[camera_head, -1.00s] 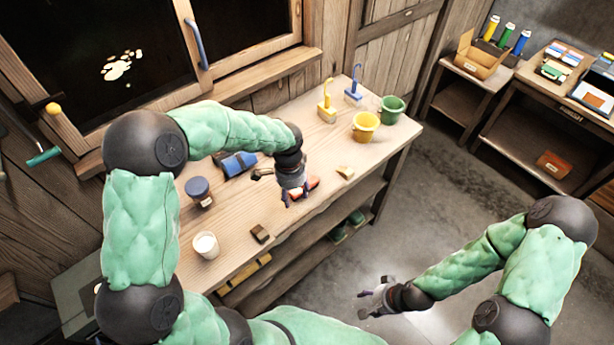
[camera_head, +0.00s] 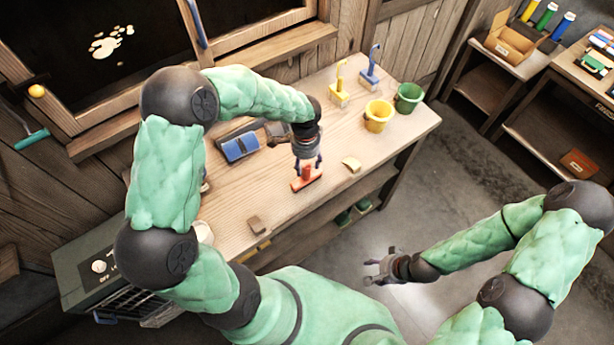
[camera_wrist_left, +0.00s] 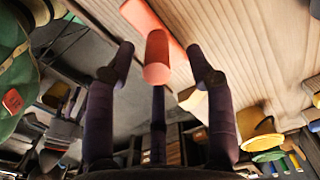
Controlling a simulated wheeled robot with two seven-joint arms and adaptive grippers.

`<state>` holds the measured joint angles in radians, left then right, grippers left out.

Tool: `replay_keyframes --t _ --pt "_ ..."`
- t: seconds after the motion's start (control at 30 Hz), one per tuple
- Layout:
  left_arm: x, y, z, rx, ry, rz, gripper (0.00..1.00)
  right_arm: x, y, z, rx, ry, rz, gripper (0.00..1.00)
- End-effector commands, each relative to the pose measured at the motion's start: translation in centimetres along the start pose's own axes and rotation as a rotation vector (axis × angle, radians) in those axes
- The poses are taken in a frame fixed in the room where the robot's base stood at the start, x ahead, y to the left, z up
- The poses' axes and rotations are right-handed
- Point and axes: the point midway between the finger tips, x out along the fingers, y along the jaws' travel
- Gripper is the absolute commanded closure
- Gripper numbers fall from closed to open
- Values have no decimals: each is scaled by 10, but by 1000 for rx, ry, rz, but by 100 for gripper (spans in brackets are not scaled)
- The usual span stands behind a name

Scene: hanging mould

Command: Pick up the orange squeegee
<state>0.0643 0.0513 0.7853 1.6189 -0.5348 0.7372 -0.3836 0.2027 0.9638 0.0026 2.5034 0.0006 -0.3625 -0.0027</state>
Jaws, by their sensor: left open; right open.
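The orange squeegee (camera_head: 308,180) lies on the wooden workbench (camera_head: 272,200), near its front edge. In the left wrist view, the squeegee's round orange handle (camera_wrist_left: 156,58) points toward the camera, with its bar behind. My left gripper (camera_head: 308,163) is directly above the squeegee, pointing down. In the left wrist view, the open fingers of my left gripper (camera_wrist_left: 158,65) stand on both sides of the handle, with gaps showing. I cannot tell how far the handle reaches between them. My right gripper (camera_head: 380,268) is open and empty over the floor, away from the bench.
A beige sponge (camera_head: 352,164) lies right of the squeegee and a brown block (camera_head: 256,224) lies to the front left. A blue dustpan-like item (camera_head: 240,146), a yellow bucket (camera_head: 378,116) and a green bucket (camera_head: 409,97) also stand on the bench. The bench middle is clear.

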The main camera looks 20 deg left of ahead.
Motion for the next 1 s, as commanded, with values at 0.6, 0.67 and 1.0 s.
replay_keyframes --t 0.6,0.67,1.0 --pt "52 3 0 -1 1 0 46 3 1 0 0 0 0 46" --pt "51 3 0 -1 1 0 46 3 1 0 0 0 0 46" --pt "51 3 0 -1 1 0 100 3 1 0 0 0 0 46"
